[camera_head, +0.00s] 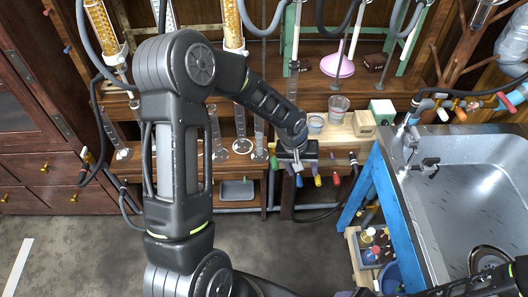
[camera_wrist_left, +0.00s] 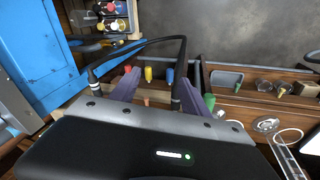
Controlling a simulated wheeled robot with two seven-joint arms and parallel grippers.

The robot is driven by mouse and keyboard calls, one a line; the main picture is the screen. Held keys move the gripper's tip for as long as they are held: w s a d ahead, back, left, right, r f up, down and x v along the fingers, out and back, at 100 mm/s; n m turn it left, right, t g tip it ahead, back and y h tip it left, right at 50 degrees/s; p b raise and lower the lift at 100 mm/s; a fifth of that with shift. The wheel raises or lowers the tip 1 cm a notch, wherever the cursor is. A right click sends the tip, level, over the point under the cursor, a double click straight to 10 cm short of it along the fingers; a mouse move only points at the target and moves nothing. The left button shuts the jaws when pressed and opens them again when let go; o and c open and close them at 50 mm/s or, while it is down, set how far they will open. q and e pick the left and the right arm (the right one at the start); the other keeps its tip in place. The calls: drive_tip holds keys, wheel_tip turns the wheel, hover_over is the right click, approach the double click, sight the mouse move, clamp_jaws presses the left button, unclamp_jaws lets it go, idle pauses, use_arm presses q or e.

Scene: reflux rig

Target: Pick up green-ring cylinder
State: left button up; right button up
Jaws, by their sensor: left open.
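Several clear glass cylinders stand on the low wooden shelf in the head view, among them one (camera_head: 215,135) beside my left forearm and one (camera_head: 258,140) further right. I cannot tell which has a green ring. My left gripper (camera_head: 297,172) is at the front of the shelf, to the right of these cylinders and near the coloured valve handles. In the left wrist view its two purple fingers (camera_wrist_left: 157,88) are apart with nothing held between them. Glass bases (camera_wrist_left: 265,125) show at the right of that view, apart from the fingers.
Coloured valve handles (camera_head: 318,180) line the shelf front. Cups (camera_head: 338,104) and a small box (camera_head: 364,124) stand behind the gripper. A steel sink (camera_head: 470,190) on a blue frame (camera_head: 383,190) is at right. A grey tray (camera_head: 236,190) sits below the shelf.

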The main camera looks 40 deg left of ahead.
use_arm(q)
drive_tip(key=w+a+r+n+y+b, duration=0.1)
drive_tip(key=w+a+r, duration=0.15)
drive_tip(key=a, duration=0.25)
drive_tip(key=w+a+r+n+y+b, duration=0.1)
drive_tip(key=a+r, duration=0.2)
drive_tip(key=a, duration=0.2)
wheel_tip(320, 180, up, 8)
drive_tip(key=n+y+b, duration=0.1)
drive_tip(key=n+y, duration=0.1)
drive_tip(key=y, duration=0.1)
hover_over(259, 134)
drive_tip(key=s+d, duration=0.1)
drive_tip(key=shift+d+f+t, duration=0.1)
drive_tip(key=shift+d+t, duration=0.05)
drive_tip(key=shift+t, duration=0.25)
drive_tip(key=shift+f, duration=0.1)
drive_tip(key=shift+x, duration=1.25)
drive_tip(key=shift+f, duration=0.1)
drive_tip(key=x, duration=0.5)
drive_tip(key=shift+w, duration=0.15)
